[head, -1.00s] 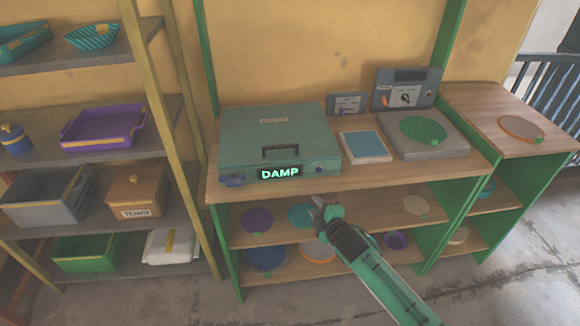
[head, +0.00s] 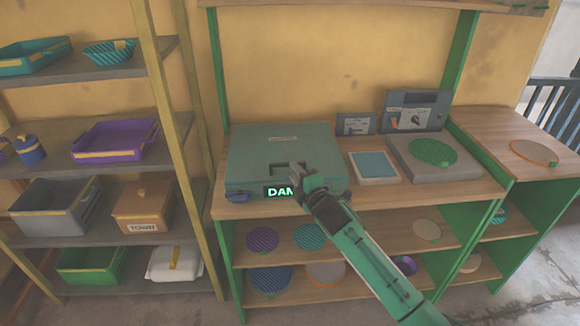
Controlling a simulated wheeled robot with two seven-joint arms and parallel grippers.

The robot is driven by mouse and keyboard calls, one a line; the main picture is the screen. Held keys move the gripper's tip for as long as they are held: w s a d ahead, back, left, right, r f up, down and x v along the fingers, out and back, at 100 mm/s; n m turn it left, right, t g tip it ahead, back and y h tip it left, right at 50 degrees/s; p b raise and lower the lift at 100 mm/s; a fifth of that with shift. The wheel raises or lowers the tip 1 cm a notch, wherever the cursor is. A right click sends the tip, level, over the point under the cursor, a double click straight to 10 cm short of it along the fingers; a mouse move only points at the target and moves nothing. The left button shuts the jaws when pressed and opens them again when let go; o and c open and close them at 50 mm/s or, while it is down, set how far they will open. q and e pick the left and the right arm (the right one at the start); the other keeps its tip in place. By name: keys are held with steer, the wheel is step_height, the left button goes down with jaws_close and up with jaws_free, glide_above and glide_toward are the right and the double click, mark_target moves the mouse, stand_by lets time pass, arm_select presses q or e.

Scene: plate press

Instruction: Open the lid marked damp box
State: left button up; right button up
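The damp box (head: 252,157) is a flat teal box on the wooden bench top. Its lid is down. A dark handle (head: 287,165) stands at the lid's front edge, and a lit sign reading "DAMP" (head: 279,191) is on the front face, its right part hidden by my gripper. My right gripper (head: 298,170) is in front of the box, its tip by the handle's right part. I cannot tell whether it touches the handle or whether its fingers are open or shut. My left gripper is not in view.
A blue-topped pad (head: 375,166) and a grey unit with a green disc (head: 433,152) stand right of the box. Control panels (head: 413,110) stand behind. Shelves with several bins, including a purple tray (head: 115,138), are at left. Discs lie on the shelf below.

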mark_target(288, 166)
steer(key=shift+x, duration=1.95)
jaws_close()
